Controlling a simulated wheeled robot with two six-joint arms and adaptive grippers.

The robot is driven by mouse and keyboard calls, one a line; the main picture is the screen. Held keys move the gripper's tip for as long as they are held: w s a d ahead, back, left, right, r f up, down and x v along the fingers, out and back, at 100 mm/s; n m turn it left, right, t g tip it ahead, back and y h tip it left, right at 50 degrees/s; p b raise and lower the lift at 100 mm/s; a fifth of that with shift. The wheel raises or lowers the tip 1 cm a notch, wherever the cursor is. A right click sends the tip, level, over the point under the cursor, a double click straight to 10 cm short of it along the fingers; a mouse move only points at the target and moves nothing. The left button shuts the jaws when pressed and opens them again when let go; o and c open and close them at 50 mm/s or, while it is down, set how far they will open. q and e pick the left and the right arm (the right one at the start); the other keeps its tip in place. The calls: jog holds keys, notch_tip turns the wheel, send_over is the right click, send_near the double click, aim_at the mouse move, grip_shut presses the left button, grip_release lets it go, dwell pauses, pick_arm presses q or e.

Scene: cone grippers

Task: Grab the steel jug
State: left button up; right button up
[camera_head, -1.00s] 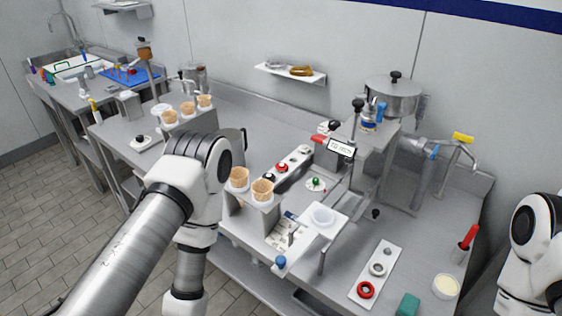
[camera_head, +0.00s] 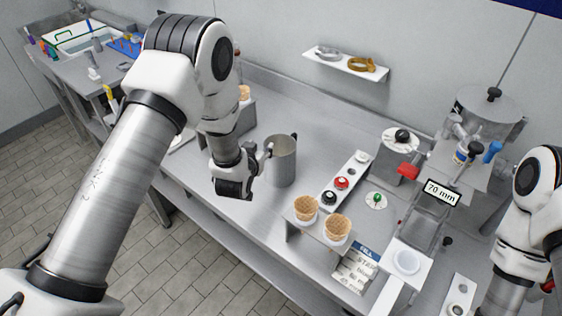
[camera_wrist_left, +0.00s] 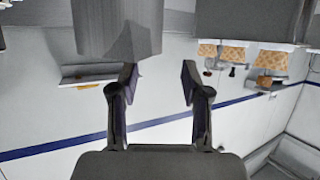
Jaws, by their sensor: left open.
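The steel jug (camera_head: 284,165) is a tall grey cylinder standing upright on the steel counter, with a handle near its rim. My left gripper (camera_head: 264,158) is just to the left of it in the head view, partly hidden by its own wrist. In the left wrist view the fingers (camera_wrist_left: 158,82) are open with nothing between them. A grey cylindrical body, apparently the jug (camera_wrist_left: 108,25), is at the top left there, beyond the left finger. I cannot tell whether finger and jug touch. My right gripper is not in view.
Waffle cones (camera_head: 306,208) stand in a holder right of the jug. A white strip with red and black knobs (camera_head: 342,183) lies behind them. A wall shelf (camera_head: 345,66) is above. The counter behind the jug is clear.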

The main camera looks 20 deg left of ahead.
aim_at(269, 140)
pick_arm(q)
jog(key=x, duration=0.2)
jog(key=b+x, duration=0.1)
jog(key=x, duration=0.1)
jog(key=d+x, duration=0.1)
jog(key=x, duration=0.1)
jog(key=shift+w+d+f+b, duration=0.1)
jog(key=shift+f+b, duration=0.15)
jog(key=shift+b, duration=0.15)
jog(key=shift+w, duration=0.2)
